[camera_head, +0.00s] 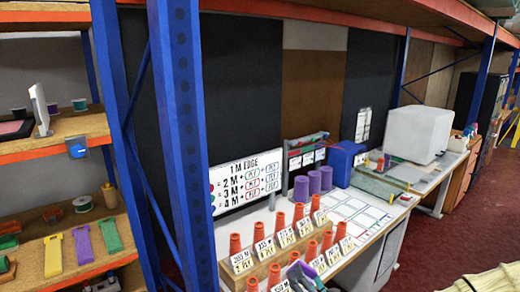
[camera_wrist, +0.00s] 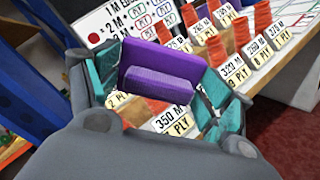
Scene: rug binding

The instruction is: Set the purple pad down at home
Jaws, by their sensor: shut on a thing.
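The purple pad (camera_wrist: 158,62) shows in the wrist view, a wide block with a ledge along its lower part. It spans the space between the teal fingertips of my gripper (camera_wrist: 160,88), which is shut on it. The pad is held up in front of the tag rack, and the rack is partly hidden behind it. No place marked as home can be told for sure.
Orange cones (camera_head: 299,213) with number cards stand in rows on the bench. Purple cylinders (camera_head: 301,189) stand behind. A sheet with a grid (camera_head: 357,212) lies right. A blue post (camera_head: 181,120) separates the bench from a left shelf holding yellow, purple and green flat pieces (camera_head: 83,245).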

